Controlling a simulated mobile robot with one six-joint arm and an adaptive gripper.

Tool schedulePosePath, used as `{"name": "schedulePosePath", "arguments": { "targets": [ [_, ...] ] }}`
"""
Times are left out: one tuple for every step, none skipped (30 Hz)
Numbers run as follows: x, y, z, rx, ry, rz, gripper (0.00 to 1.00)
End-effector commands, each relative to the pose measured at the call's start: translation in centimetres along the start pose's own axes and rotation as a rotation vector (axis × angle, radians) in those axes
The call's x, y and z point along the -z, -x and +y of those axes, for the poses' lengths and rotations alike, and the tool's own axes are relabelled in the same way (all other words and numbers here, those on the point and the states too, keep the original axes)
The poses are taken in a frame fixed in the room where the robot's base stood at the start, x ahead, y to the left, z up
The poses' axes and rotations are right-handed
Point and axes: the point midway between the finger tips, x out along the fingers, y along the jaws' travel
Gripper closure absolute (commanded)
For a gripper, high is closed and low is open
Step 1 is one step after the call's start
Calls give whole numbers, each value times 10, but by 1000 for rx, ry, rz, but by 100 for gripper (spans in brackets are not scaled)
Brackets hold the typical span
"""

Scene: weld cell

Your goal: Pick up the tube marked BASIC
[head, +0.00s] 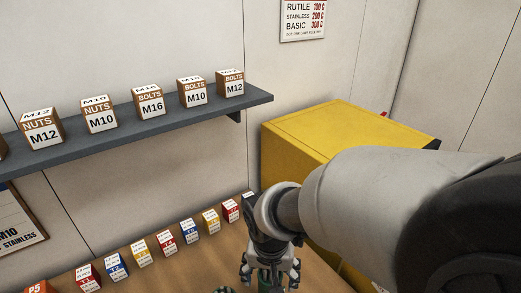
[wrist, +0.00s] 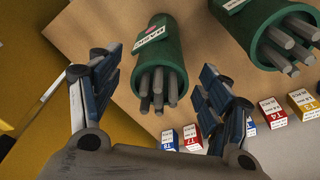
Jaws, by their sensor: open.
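A green tube of grey rods (wrist: 172,45) is in the upper middle of the wrist view. Its white label appears to read BASIC, seen at a slant. My gripper (wrist: 160,72) is open, with one finger to each side of this tube and visible gaps between. In the head view my gripper (head: 270,264) points down at the table, and a green tube (head: 264,280) shows partly behind its fingers. A second green tube (wrist: 258,22) with rods is at the upper right of the wrist view; its label is cut off.
Small labelled boxes (head: 167,243) stand in a row along the back of the wooden table (head: 190,272). A yellow cabinet (head: 330,130) is to the right. A grey shelf (head: 130,118) with NUTS and BOLTS boxes is above. A wall sign (head: 303,18) lists RUTILE, STAINLESS, BASIC.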

Motion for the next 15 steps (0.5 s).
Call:
{"name": "schedulePosePath", "arguments": {
  "targets": [
    [0,-8,0,0,0,-1,29],
    [0,-10,0,0,0,0,29],
    [0,-12,0,0,-1,0,29],
    [0,-13,0,0,-1,0,29],
    [0,-14,0,0,-1,0,29],
    [0,-15,0,1,-1,0,29],
    [0,-17,0,1,-1,0,29],
    [0,-19,0,1,-1,0,29],
    [0,-22,0,0,-1,0,29],
    [0,-26,0,0,-1,0,29],
    [0,-30,0,0,-1,-1,29],
    [0,-37,0,0,-1,-1,29],
    [0,-42,0,0,-1,-2,29],
    [0,-47,0,0,-1,-2,29],
    [0,-53,0,-1,-1,-2,29]
  ]
}}
